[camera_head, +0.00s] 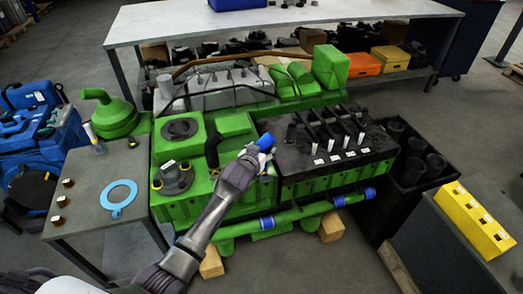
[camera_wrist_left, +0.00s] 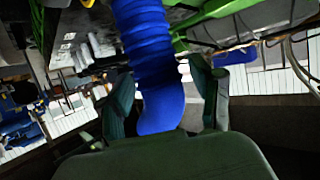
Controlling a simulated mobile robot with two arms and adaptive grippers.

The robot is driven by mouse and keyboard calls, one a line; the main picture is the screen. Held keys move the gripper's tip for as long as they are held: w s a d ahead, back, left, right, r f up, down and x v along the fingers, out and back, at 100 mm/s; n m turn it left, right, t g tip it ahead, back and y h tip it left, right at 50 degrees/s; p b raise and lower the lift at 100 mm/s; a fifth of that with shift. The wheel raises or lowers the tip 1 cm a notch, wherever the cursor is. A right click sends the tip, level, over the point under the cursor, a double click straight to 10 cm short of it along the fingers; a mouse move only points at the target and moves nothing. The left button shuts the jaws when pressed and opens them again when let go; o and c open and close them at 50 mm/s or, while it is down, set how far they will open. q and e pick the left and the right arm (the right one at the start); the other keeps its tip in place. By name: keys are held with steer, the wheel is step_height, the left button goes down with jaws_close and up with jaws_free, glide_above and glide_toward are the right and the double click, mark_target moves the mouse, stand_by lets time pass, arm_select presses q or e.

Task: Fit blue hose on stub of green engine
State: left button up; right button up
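The green engine (camera_head: 232,124) stands in the middle of the head view. My left gripper (camera_head: 262,158) is over its front middle, beside the black cylinder-head section. It is shut on the blue hose (camera_head: 266,142), a short piece whose end sticks up past the fingers. In the left wrist view the ribbed blue hose (camera_wrist_left: 145,45) runs between the two fingers, with a smooth bent part near the palm. A black elbow pipe (camera_head: 211,150) stands on the engine left of the gripper. I cannot tell which part is the stub. My right gripper is not in view.
A grey side table (camera_head: 95,215) with a blue ring gasket (camera_head: 118,195) stands at the left. A green pipe with blue couplings (camera_head: 267,222) runs along the engine's front. A black crate (camera_head: 400,205) and a yellow box (camera_head: 475,222) are at the right. A long workbench (camera_head: 180,24) stands behind.

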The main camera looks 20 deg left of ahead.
arm_select(q)
steer(key=shift+s, duration=0.2)
steer(key=v, duration=1.1)
steer(key=shift+s+r, duration=0.25)
